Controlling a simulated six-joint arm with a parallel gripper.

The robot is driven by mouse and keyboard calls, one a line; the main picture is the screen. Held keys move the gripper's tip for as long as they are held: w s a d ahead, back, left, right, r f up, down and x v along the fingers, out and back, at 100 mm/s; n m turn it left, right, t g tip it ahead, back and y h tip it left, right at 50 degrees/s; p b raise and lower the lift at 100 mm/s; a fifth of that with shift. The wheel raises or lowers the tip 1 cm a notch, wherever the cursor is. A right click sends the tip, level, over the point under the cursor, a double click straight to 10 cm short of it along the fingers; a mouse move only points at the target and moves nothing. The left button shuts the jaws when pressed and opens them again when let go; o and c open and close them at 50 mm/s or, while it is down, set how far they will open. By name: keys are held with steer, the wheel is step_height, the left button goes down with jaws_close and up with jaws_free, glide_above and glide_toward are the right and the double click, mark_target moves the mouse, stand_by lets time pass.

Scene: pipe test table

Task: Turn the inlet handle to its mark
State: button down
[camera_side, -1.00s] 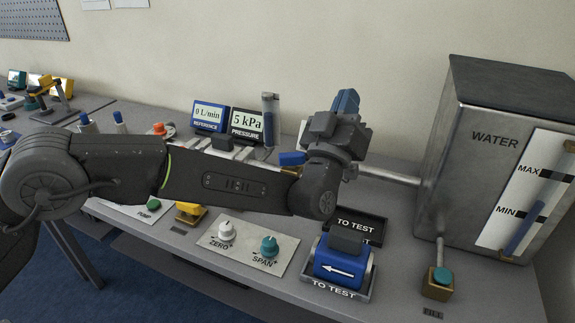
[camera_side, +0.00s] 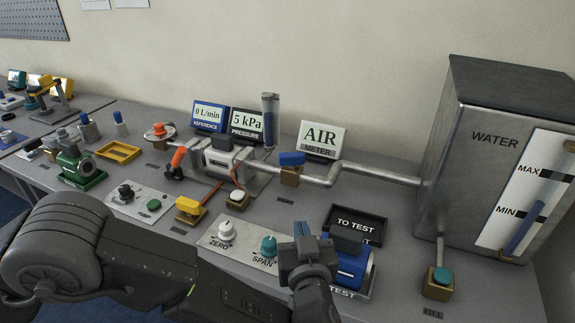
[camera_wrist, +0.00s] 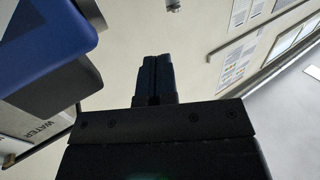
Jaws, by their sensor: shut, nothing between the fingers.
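A blue handle (camera_side: 291,158) sits on top of a brass valve body (camera_side: 290,176), on the pipe between the meter and the water tank. I take it as the inlet handle. No mark for it is readable. My gripper (camera_side: 301,229) is upright in front of this valve, well apart from it, beside the blue meter body with the TO TEST plate. In the wrist view my fingers (camera_wrist: 153,80) are together, with nothing between them.
The blue meter (camera_side: 352,265) is close on my gripper's right and also fills the wrist view's upper left (camera_wrist: 40,45). The water tank (camera_side: 490,150) stands at right. An orange handle (camera_side: 178,158) is on the pipe's left end.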

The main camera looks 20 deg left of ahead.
mark_target(286, 159)
steer(key=x, duration=0.8)
steer(key=f+x, duration=0.1)
steer(key=x, duration=1.5)
steer(key=shift+d+f, duration=0.1)
steer(key=shift+f, duration=0.15)
steer(key=shift+w+h, duration=0.1)
steer(key=shift+h, duration=0.2)
